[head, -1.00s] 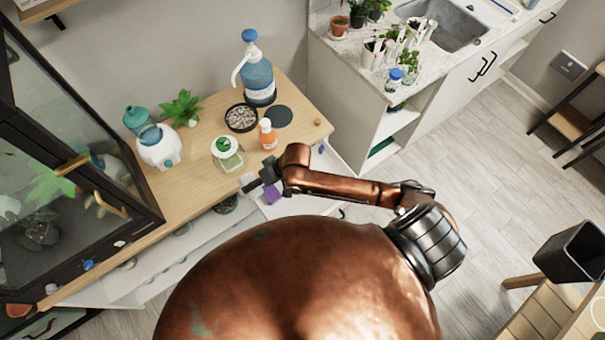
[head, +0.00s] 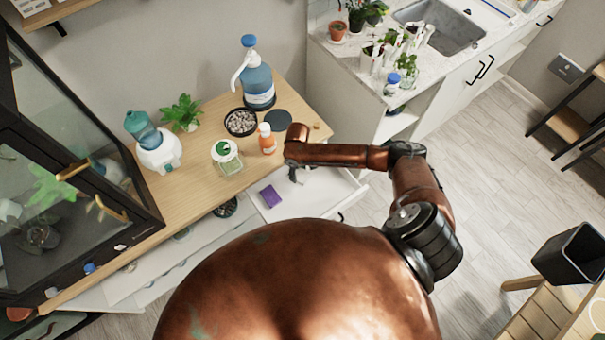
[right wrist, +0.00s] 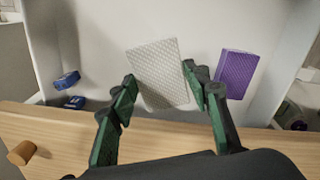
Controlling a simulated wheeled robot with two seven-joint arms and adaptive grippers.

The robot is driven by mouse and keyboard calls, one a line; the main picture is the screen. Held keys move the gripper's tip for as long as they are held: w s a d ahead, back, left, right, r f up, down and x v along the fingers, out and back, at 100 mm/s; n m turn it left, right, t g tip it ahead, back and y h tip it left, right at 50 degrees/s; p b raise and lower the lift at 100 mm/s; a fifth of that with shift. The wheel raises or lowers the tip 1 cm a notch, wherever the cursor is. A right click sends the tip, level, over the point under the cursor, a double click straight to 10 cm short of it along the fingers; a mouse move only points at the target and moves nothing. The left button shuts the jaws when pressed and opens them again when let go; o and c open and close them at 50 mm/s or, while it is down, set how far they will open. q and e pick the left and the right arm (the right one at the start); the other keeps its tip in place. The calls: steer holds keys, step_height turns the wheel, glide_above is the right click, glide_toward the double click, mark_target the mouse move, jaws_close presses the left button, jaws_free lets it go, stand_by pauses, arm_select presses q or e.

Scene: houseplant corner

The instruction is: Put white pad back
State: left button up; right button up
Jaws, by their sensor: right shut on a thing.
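The white pad (right wrist: 160,75) is a pale, textured block, seen slightly tilted in the right wrist view. My right gripper (right wrist: 159,82) is shut on it, with one green-and-black finger at each side. In the head view my right gripper (head: 298,176) is over the open white drawer (head: 325,190); the pad cannot be made out clearly there. A purple pad (head: 270,196) lies in the drawer, left of the gripper; in the right wrist view it is right of the white pad (right wrist: 236,74). Whether the white pad touches the drawer floor cannot be told. My left gripper is not in view.
Small blue items (right wrist: 67,80) lie in the drawer. The wooden counter (head: 205,185) above holds an orange-white bottle (head: 267,140), a glass jar (head: 228,160), a pebble dish (head: 241,121) and a large blue pump bottle (head: 258,85). The drawer floor around the pads is mostly clear.

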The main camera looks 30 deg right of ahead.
mark_target(302, 169)
steer(key=d+f, duration=0.1)
steer(key=w+d+f, duration=0.1)
steer(key=f, duration=0.1)
steer(key=shift+w+d+f, duration=0.15)
steer(key=shift+d+f, duration=0.1)
steer(key=shift+f, duration=0.05)
step_height(302, 169, down, 3)
steer(key=shift+d+f+b, duration=0.15)
steer(key=shift+f+b, duration=0.05)
steer(key=shift+b, duration=0.15)
steer(key=o, duration=1)
steer(key=shift+r, duration=0.15)
step_height(302, 169, up, 12)
steer(key=shift+f+p, duration=0.1)
steer(key=shift+p, duration=0.5)
